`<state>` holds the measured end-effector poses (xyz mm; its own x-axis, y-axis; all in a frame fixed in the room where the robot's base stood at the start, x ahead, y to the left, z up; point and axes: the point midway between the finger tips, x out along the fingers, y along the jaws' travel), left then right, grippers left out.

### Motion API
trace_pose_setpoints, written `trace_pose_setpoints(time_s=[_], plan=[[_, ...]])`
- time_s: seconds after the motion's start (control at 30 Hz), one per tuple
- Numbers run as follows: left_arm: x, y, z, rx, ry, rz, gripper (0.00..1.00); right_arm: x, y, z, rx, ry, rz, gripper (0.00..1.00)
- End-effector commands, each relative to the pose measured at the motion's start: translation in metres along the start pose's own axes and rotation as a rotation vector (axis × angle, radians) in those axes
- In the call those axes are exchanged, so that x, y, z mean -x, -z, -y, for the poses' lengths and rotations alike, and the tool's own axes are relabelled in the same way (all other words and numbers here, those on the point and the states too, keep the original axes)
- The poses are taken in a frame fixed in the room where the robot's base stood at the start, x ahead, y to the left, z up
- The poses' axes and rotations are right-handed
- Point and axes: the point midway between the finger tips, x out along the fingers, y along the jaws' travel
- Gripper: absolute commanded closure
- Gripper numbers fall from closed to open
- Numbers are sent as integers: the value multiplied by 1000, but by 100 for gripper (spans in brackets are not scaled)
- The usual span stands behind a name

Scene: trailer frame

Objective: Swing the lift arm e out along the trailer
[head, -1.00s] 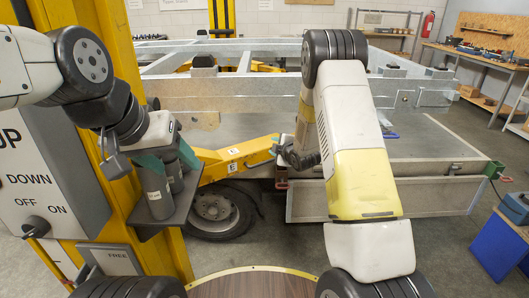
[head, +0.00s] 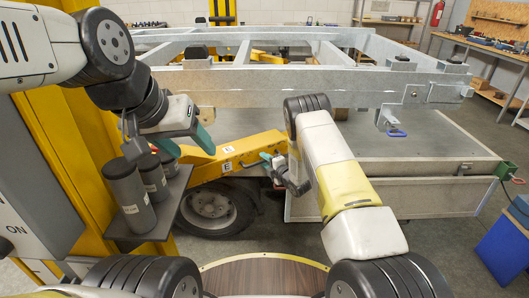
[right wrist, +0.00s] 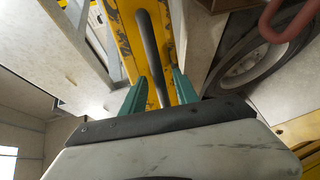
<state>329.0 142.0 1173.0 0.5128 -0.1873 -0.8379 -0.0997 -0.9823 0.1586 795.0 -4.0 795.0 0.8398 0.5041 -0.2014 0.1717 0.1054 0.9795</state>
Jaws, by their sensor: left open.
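The lift arm e (head: 205,170) is a yellow beam with an "E" label, running from the yellow post toward the trailer's near end. In the right wrist view it shows as worn yellow metal (right wrist: 128,38) with a dark rod (right wrist: 152,50) along it. My right gripper (head: 268,158) is at the beam's right end in the head view. In the right wrist view its teal fingers (right wrist: 160,90) stand apart, with the rod between them in the picture; contact cannot be told. My left gripper (head: 184,142) is open and empty, above and left of the beam.
Dark cylinders (head: 130,195) stand on a shelf (head: 172,212) at the yellow post (head: 85,135), close below my left gripper. The galvanised trailer frame (head: 270,82) lies behind. A wheel (head: 210,208) is under the beam. A blue box (head: 502,250) stands at right.

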Motion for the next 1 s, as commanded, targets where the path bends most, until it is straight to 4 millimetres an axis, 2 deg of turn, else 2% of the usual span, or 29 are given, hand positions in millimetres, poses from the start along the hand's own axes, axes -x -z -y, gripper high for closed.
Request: trace_pose_setpoints(time_s=[0.13,0.37,0.57,1.0], plan=[[0,0,0,0,0,0,43,-9,0,0,0,0,1,64],[0,0,0,0,0,0,43,-10,0,0,-1,1,1,64],[0,0,0,0,0,0,43,-10,0,0,-1,1,1,99],[0,0,0,0,0,0,43,-9,0,0,-1,2,2,100]])
